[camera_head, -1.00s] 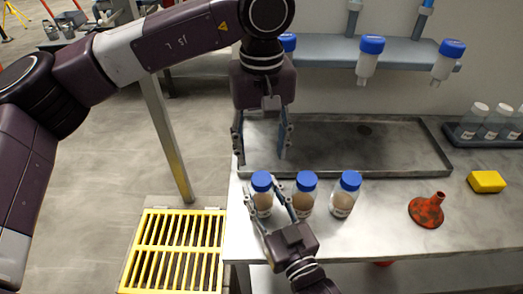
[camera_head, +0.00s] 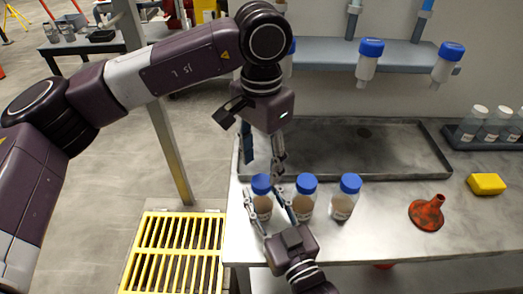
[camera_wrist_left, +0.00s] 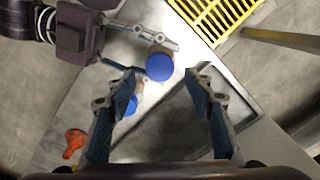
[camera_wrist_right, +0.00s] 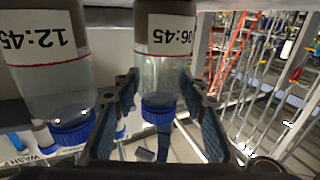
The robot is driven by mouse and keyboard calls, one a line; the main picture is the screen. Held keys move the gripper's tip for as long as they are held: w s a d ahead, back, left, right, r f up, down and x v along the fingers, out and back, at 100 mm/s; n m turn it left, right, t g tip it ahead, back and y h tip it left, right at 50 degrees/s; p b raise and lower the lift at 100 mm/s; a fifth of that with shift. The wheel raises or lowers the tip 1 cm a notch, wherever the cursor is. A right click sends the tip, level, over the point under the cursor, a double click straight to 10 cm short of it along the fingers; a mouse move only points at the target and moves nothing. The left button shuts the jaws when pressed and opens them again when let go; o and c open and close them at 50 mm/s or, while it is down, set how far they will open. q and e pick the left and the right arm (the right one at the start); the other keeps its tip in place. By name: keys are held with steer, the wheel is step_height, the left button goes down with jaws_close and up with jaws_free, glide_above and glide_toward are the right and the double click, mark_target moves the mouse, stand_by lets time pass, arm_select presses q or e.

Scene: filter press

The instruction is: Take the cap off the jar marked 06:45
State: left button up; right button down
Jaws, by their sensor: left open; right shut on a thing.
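The jar marked 06:45 (camera_wrist_right: 165,70) shows upside down between the fingers of my right gripper (camera_wrist_right: 165,105) in the right wrist view, with its blue cap (camera_wrist_right: 163,108) on. In the head view it is the leftmost of three brown-filled jars (camera_head: 262,208), upright near the counter's left edge. My right gripper (camera_head: 268,204) is shut on its body from the front. My left gripper (camera_head: 263,152) is open and empty, above and behind that jar. In the left wrist view, the blue cap (camera_wrist_left: 160,67) lies ahead of the open fingers (camera_wrist_left: 165,80), apart from them.
Two more blue-capped jars, a middle one (camera_head: 303,206) and a right one (camera_head: 343,205), stand close to the right; the one beside mine reads 12:45 (camera_wrist_right: 45,60). Behind is a shallow tray (camera_head: 420,172). A red funnel (camera_head: 427,214) and yellow sponge (camera_head: 487,184) lie farther right.

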mark_target(261, 181)
arm_select(q)
step_height(261, 181, down, 5)
steer(key=shift+r, duration=0.1)
stand_by(0.3)
